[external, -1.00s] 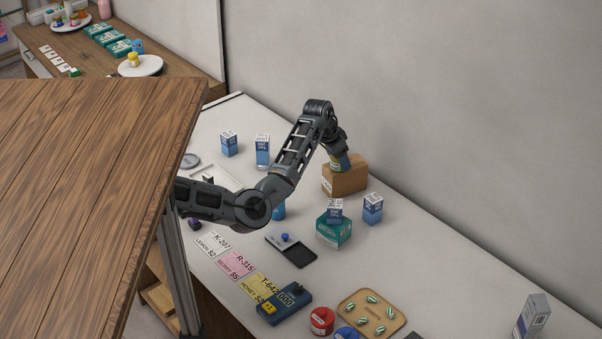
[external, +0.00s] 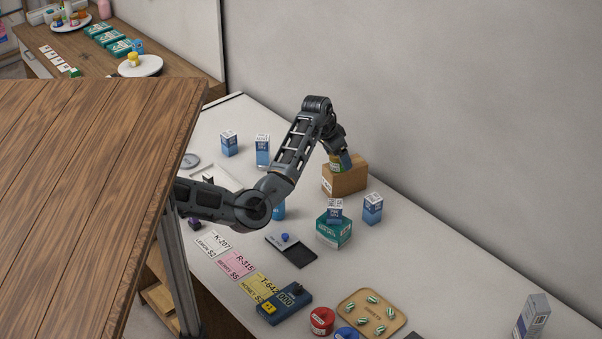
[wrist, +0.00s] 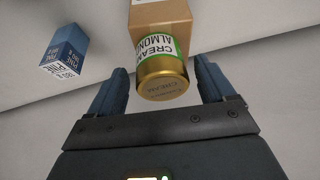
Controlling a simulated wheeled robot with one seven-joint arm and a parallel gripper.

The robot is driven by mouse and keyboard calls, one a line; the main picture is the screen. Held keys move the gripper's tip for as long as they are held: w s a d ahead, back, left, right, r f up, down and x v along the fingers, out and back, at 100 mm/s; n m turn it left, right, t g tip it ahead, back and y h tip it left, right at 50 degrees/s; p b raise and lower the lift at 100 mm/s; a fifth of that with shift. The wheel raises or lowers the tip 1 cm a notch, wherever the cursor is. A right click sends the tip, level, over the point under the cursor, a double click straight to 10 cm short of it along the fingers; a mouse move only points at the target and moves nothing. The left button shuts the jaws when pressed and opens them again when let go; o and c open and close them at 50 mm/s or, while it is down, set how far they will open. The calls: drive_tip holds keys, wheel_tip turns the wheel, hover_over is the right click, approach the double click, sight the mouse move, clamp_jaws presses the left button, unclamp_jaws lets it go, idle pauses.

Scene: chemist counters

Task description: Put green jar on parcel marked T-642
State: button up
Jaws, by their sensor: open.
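The green jar (wrist: 163,72) has a gold lid and a green-edged label reading "CREAM ALMOND". It stands on top of the brown cardboard parcel (external: 346,180), near its left end; the parcel also shows in the wrist view (wrist: 160,14). I cannot read any mark on the parcel. My gripper (wrist: 160,88) is open, its blue fingers either side of the lid end of the jar, with a gap showing on both sides. In the external view my gripper (external: 342,160) is above the parcel and partly hides the jar (external: 335,166).
A wooden tray (external: 372,314) lies in front.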

drive_tip(key=v, duration=1)
drive_tip(key=shift+r, duration=0.3)
drive_tip(key=shift+s+a, duration=0.1)
